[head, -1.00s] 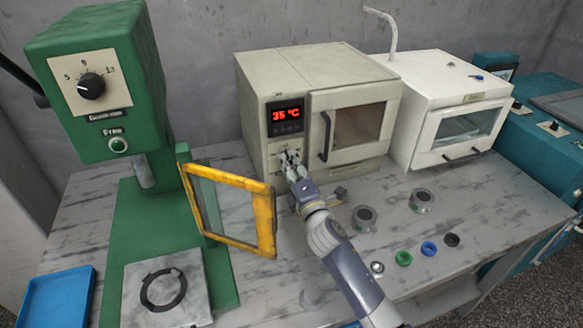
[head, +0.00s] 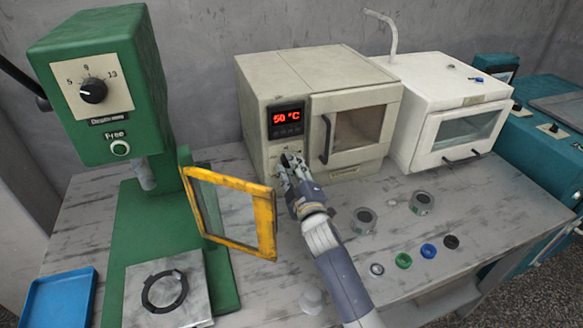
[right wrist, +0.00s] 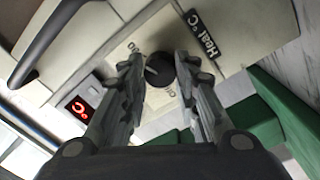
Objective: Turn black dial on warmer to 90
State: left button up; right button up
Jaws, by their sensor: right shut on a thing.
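The beige warmer (head: 285,80) stands at the back of the table with its door closed. Its red display (head: 286,117) reads 50 °C. The black dial (right wrist: 158,68) sits on a pale scale plate below the display, with its pointer line visible in the right wrist view. My right gripper (head: 290,160) is at the warmer's lower left front, its fingers (right wrist: 160,75) on either side of the dial and shut on it. In the head view the gripper hides the dial. My left gripper is not in view.
A green press (head: 95,80) with a yellow-framed guard (head: 232,184) stands left of my right arm. A white oven (head: 455,110) is to the right. Metal parts (head: 364,220) and coloured rings (head: 428,250) lie right of the arm. A blue tray (head: 60,300) is at front left.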

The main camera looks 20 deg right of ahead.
jog(key=shift+m, duration=0.4)
jog(key=o, duration=1.1)
jog(key=shift+a, duration=0.1)
jog(key=s, duration=1.2)
jog(key=shift+f, duration=0.2)
